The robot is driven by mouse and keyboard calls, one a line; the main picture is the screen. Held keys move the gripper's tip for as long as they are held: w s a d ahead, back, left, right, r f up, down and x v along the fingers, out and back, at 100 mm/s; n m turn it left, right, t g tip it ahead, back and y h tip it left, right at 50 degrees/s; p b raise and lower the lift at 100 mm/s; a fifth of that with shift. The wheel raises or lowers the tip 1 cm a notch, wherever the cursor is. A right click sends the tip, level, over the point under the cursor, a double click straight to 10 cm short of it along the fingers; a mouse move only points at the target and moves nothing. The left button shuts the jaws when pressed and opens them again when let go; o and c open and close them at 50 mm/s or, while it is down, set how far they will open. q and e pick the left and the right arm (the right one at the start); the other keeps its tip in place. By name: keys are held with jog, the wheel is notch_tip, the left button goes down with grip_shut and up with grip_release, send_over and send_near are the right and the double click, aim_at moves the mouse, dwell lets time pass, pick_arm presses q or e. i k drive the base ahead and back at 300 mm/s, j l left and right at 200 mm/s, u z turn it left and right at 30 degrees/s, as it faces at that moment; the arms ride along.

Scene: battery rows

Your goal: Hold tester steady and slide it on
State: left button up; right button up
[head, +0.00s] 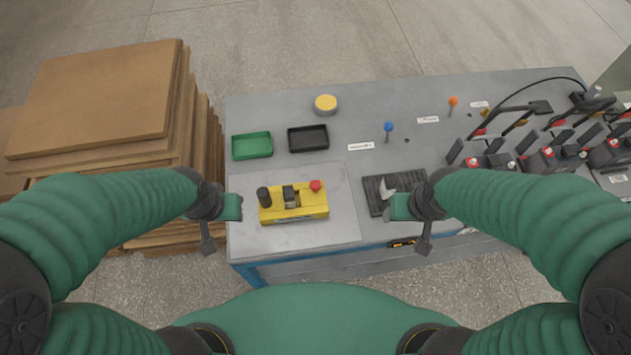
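The tester appears to be the yellow box (293,208) on the light mat (345,222) at the table's near left. It has a black knob (264,197) on its left, a dark switch (290,196) in the middle and a red button (316,186) on its right. My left gripper (232,207) is just left of the yellow box, and I cannot tell if they touch. My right gripper (399,207) is at the near edge of a black ribbed pad (373,193), apart from the yellow box. The fingers of both grippers are too small to read.
A green tray (252,146), a black tray (308,138) and a yellow round item (325,103) sit behind the tester. Blue (388,127) and orange (453,102) knobs stand farther right. Several black devices with red parts crowd the right. Stacked brown boards (95,95) stand left of the table.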

aim_at(316, 185)
jog(key=k+l+u, duration=0.2)
jog(key=l+u, duration=0.2)
jog(key=k+l+u, duration=0.2)
jog(key=l+u, duration=0.2)
